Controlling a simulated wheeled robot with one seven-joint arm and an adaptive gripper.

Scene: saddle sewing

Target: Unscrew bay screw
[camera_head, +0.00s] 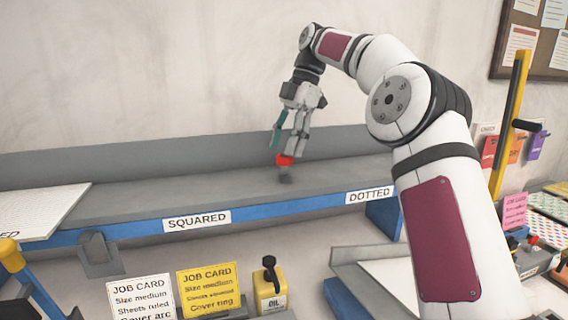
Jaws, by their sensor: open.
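My gripper (287,152) is open and points down over the grey shelf (240,186), between the SQUARED and DOTTED labels. A small red piece (284,160), which looks like the head of the bay screw, sits right at the fingertips. A short dark stub (285,178) shows just below it, on the shelf. The fingers hide part of the red piece, and I cannot tell whether they touch it.
A white sheet stack (45,210) lies on the shelf's left end. Job cards (208,290) and a yellow oil can (270,288) stand in front, below the shelf. A yellow post (510,125) rises at right. The shelf beside my gripper is clear.

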